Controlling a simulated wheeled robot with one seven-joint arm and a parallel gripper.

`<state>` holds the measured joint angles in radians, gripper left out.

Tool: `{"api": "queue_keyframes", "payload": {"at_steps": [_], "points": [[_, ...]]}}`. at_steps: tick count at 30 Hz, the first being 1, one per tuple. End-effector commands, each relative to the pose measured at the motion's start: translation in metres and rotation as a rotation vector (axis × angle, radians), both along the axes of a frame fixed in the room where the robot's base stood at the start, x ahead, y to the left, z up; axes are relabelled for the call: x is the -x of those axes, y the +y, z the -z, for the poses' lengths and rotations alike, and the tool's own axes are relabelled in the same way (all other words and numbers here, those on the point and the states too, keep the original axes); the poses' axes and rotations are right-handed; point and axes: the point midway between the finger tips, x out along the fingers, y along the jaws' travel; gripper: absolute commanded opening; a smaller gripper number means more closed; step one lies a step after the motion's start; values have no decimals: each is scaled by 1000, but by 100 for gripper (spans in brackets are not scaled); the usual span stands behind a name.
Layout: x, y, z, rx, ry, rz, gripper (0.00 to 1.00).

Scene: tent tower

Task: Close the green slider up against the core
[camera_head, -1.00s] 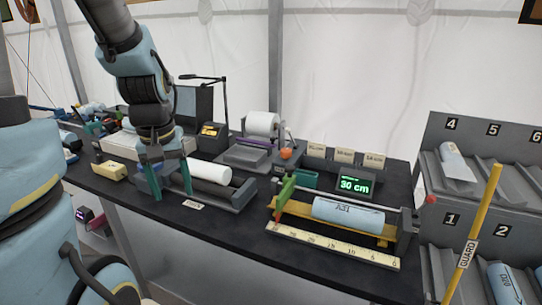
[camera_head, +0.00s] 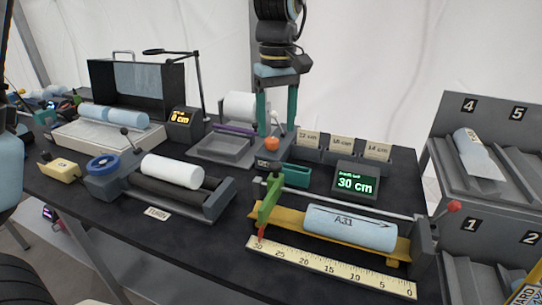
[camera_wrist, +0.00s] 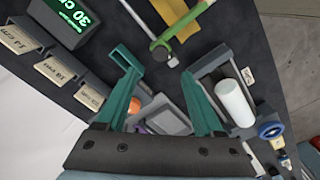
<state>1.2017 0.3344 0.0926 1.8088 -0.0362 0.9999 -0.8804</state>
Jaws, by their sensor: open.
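The green slider (camera_head: 269,207) stands upright at the left end of the yellow measuring trough (camera_head: 290,222), its red pointer near the ruler's 30 mark. The pale blue core (camera_head: 350,229), marked A31, lies in the trough to the right of the slider, with a gap between them. My gripper (camera_head: 276,132) is open and empty, its teal fingers pointing down above and behind the slider. In the wrist view the slider (camera_wrist: 163,46) shows beyond my open fingers (camera_wrist: 160,78). The core cannot be made out there.
A display (camera_head: 356,182) reads 30 cm. A teal tray (camera_head: 298,176) and small cards (camera_head: 341,146) stand behind the trough. A roller stand (camera_head: 190,197) with a white roll (camera_head: 172,171) is to the left.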

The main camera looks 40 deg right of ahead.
Motion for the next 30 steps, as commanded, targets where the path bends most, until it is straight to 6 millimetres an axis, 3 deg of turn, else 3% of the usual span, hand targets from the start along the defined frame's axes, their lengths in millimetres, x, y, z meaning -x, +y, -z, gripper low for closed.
{"api": "queue_keyframes", "payload": {"at_steps": [9, 15, 28, 30], "points": [[0, 2, 57, -6, 3, 0, 69], [-1, 1, 84, -2, 2, -1, 69], [-1, 1, 96, 0, 1, 0, 69], [-1, 1, 96, 0, 1, 0, 62]]}}
